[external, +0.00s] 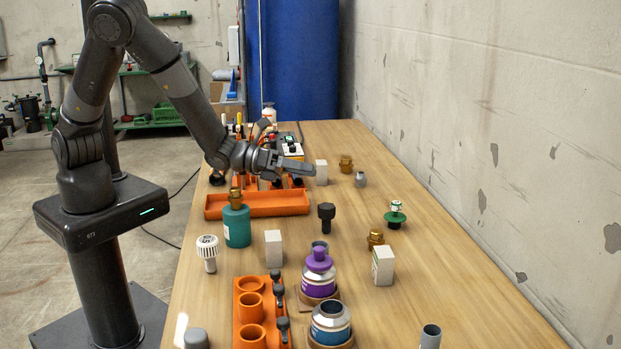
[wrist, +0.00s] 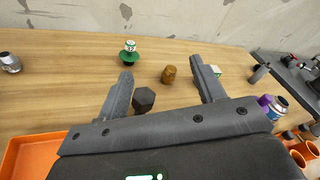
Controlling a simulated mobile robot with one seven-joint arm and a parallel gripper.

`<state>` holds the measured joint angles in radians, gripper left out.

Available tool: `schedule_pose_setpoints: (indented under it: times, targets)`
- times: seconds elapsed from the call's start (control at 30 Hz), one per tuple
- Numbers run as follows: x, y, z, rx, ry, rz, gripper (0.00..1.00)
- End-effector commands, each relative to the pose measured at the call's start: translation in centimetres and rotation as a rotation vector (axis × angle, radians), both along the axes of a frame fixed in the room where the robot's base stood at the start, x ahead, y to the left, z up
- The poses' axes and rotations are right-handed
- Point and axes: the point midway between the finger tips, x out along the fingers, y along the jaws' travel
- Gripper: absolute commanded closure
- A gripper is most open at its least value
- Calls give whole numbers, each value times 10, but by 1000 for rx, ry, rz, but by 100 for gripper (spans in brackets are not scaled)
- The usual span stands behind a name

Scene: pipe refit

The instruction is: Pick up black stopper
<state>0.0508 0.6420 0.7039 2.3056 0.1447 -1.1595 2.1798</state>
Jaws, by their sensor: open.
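The black stopper (external: 326,214) stands upright on the wooden table, its wide head above a narrower stem. My gripper (external: 309,160) is open and empty, above the table and farther back than the stopper in the external view. In the wrist view, the stopper's dark faceted head (wrist: 144,98) shows between the two fingers of my gripper (wrist: 161,70), nearer the left finger. The fingers are apart from it, and its stem is hidden there.
A white block (external: 274,248), a teal bottle (external: 237,227) and a purple-topped container (external: 319,270) stand near the stopper. An orange tray (external: 280,206) lies behind it to the left. A brass fitting (external: 375,238) and a green-based valve (external: 395,216) stand to its right.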

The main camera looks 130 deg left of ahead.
Motion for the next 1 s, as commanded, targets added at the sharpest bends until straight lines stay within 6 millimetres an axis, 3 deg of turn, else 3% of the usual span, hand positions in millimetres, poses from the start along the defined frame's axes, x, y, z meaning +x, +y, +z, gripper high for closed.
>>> schedule_pose_setpoints:
  times: [0.2,0.33,0.53,0.9,1.0]
  targets:
    - [-3,12,-17,377,63,-105,38]
    - [-4,12,-20,496,77,-141,38]
    - [-5,12,-34,538,81,-153,38]
    - [-6,13,-104,533,80,-151,38]
    - [11,17,-99,535,74,-152,38]
